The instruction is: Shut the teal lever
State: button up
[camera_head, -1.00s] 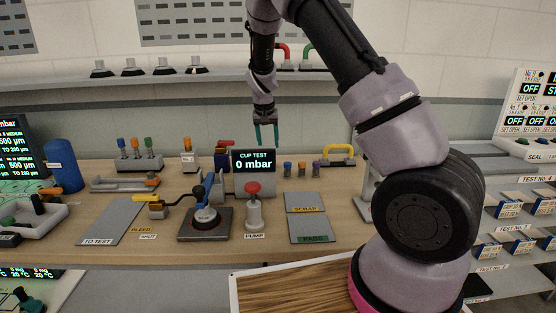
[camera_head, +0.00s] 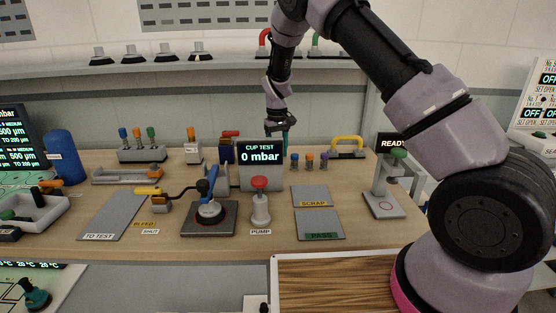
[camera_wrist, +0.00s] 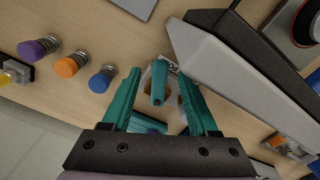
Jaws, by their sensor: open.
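The teal lever (camera_wrist: 158,82) shows in the wrist view as a narrow teal handle on a pale base, between my two teal fingers. Another teal piece (camera_wrist: 148,124) lies close by, nearer my palm; I cannot tell if it belongs to the lever. My gripper (camera_head: 277,139) is open and points down behind the cup test display (camera_head: 261,153). No contact between fingers and lever can be made out. In the head view the lever is hidden behind the display.
The grey display housing (camera_wrist: 240,70) is close beside my right finger in the wrist view. Purple, orange (camera_wrist: 67,67) and blue pegs stand to the left. A blue-handled lever (camera_head: 210,190) and the red-topped pump (camera_head: 260,200) stand in front of the display.

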jog(key=shift+f, duration=1.6)
jog(key=shift+c, duration=0.3)
grip_shut()
jog(key=shift+a, duration=0.1)
